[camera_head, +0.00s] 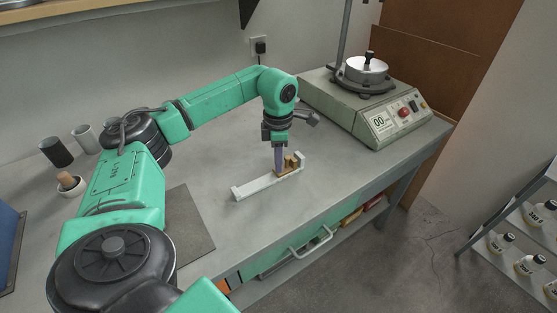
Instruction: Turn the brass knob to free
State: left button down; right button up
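The brass knob (291,161) stands at the right end of a long pale fixture (256,184) that lies on the bench. My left gripper (280,168) points straight down at the knob's left side, its fingertips at or just beside the brass part. The fingers overlap the brass in this view, so whether they touch or grip it is hidden. The gap between the fingers cannot be made out. My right gripper is not in view.
A boxy machine (385,117) with a lidded metal pot (362,68) stands at the back right. Cups and a mortar (70,184) sit at the left. A flat grey mat (187,226) lies near my arm. The bench around the fixture is clear.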

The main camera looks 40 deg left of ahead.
pick_arm(q)
jog(key=shift+r+n+p, duration=0.15)
jog(key=shift+n+p, duration=0.2)
jog(key=shift+n, duration=0.35)
jog(key=c, duration=0.8)
grip_release()
jog(key=shift+o, duration=0.2)
notch_tip(320, 180, up, 14)
jog(key=p, duration=0.1)
jog(key=shift+r+p, duration=0.2)
jog(key=shift+p, duration=0.2)
